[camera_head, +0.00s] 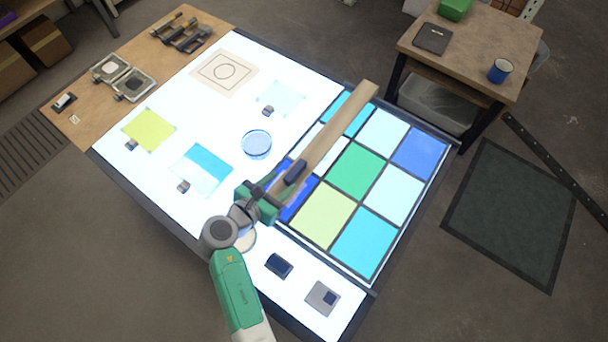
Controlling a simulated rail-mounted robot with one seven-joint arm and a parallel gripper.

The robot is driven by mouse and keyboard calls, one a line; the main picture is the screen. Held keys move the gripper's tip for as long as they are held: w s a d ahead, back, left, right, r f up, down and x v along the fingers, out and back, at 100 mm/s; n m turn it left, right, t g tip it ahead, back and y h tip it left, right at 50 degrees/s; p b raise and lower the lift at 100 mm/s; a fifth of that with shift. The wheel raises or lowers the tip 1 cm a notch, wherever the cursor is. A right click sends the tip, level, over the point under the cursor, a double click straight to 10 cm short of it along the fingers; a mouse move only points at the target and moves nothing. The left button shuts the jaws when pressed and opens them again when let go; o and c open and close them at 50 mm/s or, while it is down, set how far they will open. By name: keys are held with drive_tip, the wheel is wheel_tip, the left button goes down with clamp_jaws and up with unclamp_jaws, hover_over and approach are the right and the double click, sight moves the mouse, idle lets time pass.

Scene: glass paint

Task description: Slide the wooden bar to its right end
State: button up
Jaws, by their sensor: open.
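The wooden bar (336,125) is a long tan plank lying slantwise across the left part of the coloured glass grid (324,214). Its upper end sticks out past the grid's top edge. A dark handle-like block (295,172) sits on the bar's lower part. My gripper (275,193), with a green body, is open at the bar's lower end, just below and left of the dark block. The gripper hides the bar's lower end. Whether the fingers touch the bar or block cannot be told.
The glowing white table carries a round blue glass disc (256,145), a yellow-green sheet (149,129), a blue sheet (203,167), a dark block (279,265) and a grey square piece (322,298). The grid's right part is clear. A side table (470,45) stands at upper right.

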sight(293, 172)
drive_tip(key=b+x, duration=0.3)
drive_tip(key=x, duration=0.4)
drive_tip(key=shift+w+d+f, duration=0.15)
drive_tip(key=shift+w+f, duration=0.05)
drive_tip(key=shift+w, duration=0.05)
clamp_jaws()
